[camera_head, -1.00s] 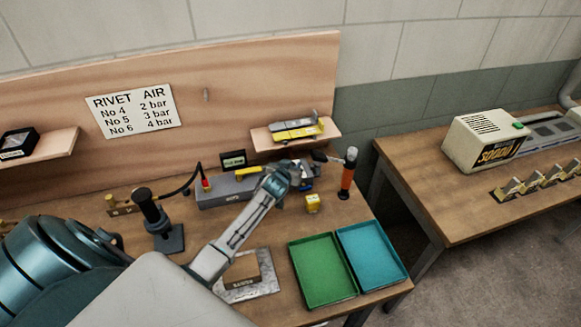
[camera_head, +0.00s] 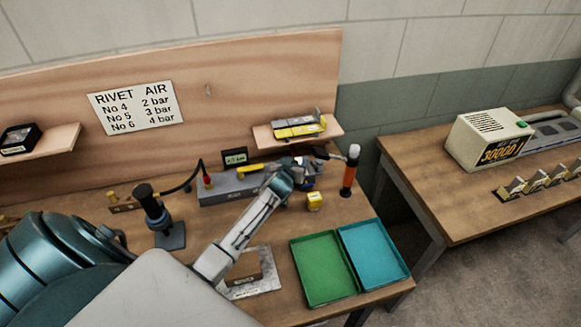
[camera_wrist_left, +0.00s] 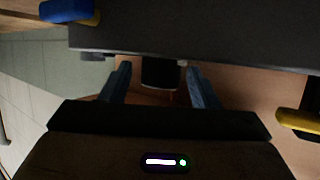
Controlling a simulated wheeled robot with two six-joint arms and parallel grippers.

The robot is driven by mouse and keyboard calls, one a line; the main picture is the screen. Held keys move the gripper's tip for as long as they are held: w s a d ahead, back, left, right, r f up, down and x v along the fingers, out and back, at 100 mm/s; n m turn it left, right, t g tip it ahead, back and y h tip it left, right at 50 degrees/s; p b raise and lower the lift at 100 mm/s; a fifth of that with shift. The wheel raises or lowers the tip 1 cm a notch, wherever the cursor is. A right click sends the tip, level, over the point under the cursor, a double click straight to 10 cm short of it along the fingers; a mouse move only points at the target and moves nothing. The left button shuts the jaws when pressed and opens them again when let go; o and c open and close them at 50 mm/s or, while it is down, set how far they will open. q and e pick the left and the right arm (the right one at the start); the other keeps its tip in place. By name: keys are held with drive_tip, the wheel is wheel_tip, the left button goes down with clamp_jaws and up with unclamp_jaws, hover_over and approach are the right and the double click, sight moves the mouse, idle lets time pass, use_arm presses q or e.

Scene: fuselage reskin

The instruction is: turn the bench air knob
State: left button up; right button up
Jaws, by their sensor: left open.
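In the head view a grey bench unit (camera_head: 222,190) with a small dark display (camera_head: 235,157) stands at the back of the wooden bench. My left gripper (camera_wrist_left: 160,88) shows in the wrist view with its two blue-grey fingers apart. A dark round knob (camera_wrist_left: 161,73) juts from a dark box edge (camera_wrist_left: 225,50) and lies between the fingers, with a visible gap on each side. In the head view my left wrist is at the unit's right end and hides the knob and fingertips. My right gripper is not in view.
A shelf (camera_head: 265,139) holds a yellow-grey tool above. Green (camera_head: 322,268) and blue (camera_head: 373,255) trays lie at the front right. A black stand (camera_head: 155,215) is left.

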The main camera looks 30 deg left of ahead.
use_arm(q)
drive_tip(key=b+v, duration=0.3)
drive_tip(key=v, duration=0.7)
drive_tip(key=shift+s, duration=0.3)
drive_tip(key=shift+d, duration=0.2)
